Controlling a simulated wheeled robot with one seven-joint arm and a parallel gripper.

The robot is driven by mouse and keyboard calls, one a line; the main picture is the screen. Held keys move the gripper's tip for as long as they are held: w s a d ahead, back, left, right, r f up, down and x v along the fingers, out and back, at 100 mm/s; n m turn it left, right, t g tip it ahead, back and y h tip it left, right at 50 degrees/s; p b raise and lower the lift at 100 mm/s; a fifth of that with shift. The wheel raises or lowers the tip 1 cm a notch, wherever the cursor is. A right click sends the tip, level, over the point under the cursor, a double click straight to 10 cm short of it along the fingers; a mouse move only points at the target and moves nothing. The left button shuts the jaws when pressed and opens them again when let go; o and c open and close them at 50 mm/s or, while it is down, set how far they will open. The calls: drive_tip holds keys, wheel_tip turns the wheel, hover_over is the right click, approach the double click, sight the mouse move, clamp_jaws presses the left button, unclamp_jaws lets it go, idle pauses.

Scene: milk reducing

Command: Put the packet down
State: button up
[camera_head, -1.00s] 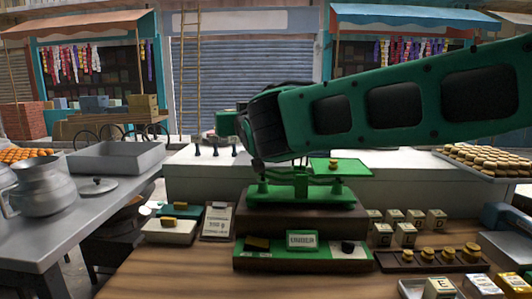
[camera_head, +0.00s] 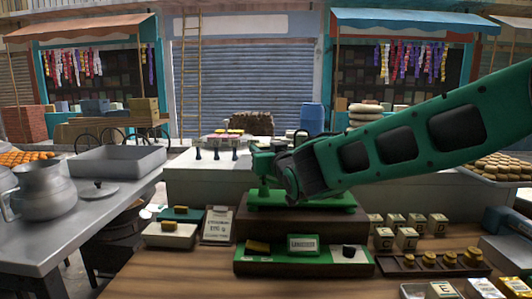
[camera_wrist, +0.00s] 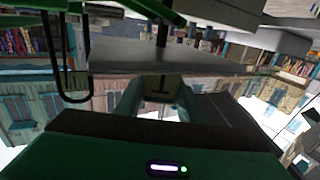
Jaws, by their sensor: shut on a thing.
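My gripper (camera_head: 264,163) is over the left side of the green balance scale (camera_head: 300,203), which stands on a dark wooden block. The packet cannot be made out in the head view. My forearm and wrist cover the middle and right of the scale, so its right pan is hidden. I cannot tell whether the packet touches a pan.
In front of the scale is a green-and-white tray (camera_head: 270,264) with a small sign (camera_head: 303,244). Several lettered packets (camera_head: 408,237) stand at right, behind a dark rack of brass weights (camera_head: 450,259). A clipboard (camera_head: 218,226) and a white box (camera_head: 170,236) are at left. Bare wood shows at front left.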

drive_tip(key=o, duration=1.1)
drive_tip(key=shift+s+r, duration=0.1)
drive_tip(key=shift+s, duration=0.05)
drive_tip(key=v, duration=1.1)
drive_tip(key=shift+s+d, duration=0.2)
drive_tip(key=shift+s, duration=0.15)
